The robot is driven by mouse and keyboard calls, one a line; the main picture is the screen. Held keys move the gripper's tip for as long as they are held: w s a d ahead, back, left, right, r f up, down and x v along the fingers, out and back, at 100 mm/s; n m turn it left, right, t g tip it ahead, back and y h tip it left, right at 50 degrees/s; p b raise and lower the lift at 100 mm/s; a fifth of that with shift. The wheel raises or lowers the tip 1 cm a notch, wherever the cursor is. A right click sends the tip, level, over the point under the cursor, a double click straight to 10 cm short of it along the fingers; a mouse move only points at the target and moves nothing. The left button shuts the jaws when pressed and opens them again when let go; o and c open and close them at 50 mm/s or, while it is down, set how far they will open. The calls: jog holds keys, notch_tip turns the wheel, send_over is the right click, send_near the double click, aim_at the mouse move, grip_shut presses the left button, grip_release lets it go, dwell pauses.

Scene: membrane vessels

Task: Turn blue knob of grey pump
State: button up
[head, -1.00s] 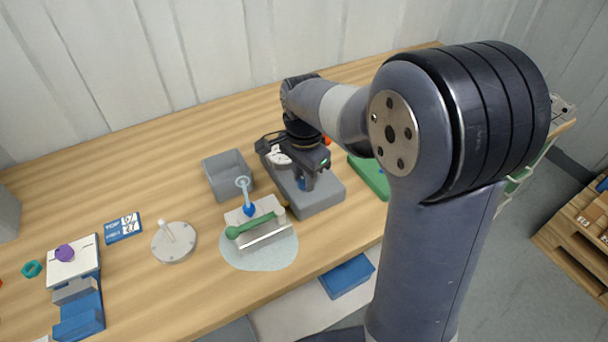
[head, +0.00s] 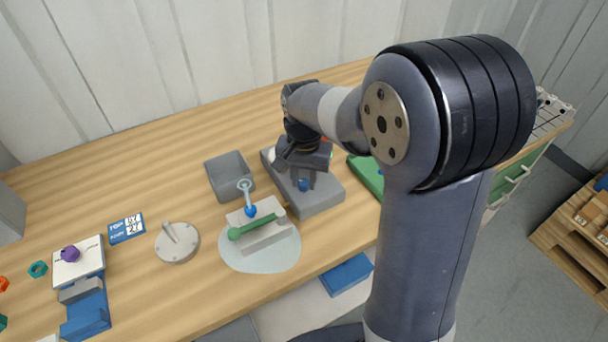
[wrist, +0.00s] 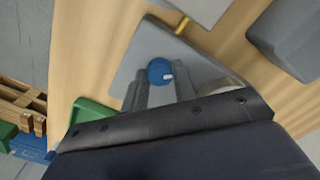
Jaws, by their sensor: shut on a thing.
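The grey pump (head: 325,197) stands on the wooden table, a low grey box right of the middle. Its blue knob (head: 303,185) is on its top, and shows as a blue disc with a small white mark in the wrist view (wrist: 158,70). My gripper (head: 304,180) points down over the pump, with its fingers on either side of the knob. In the wrist view my gripper (wrist: 161,82) is shut on the blue knob. The palm hides part of the pump.
A pale block with a green bar (head: 262,225) stands on a light-blue mat (head: 240,262) just left of the pump. A grey bin (head: 229,180) is behind it. A green tray (head: 367,175) lies to the right. Open table lies further left, around a round grey disc (head: 177,248).

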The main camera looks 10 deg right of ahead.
aim_at(304, 181)
jog(key=shift+n, duration=1.5)
jog(key=o, duration=1)
notch_tip(304, 181, up, 11)
jog(key=shift+f, duration=0.1)
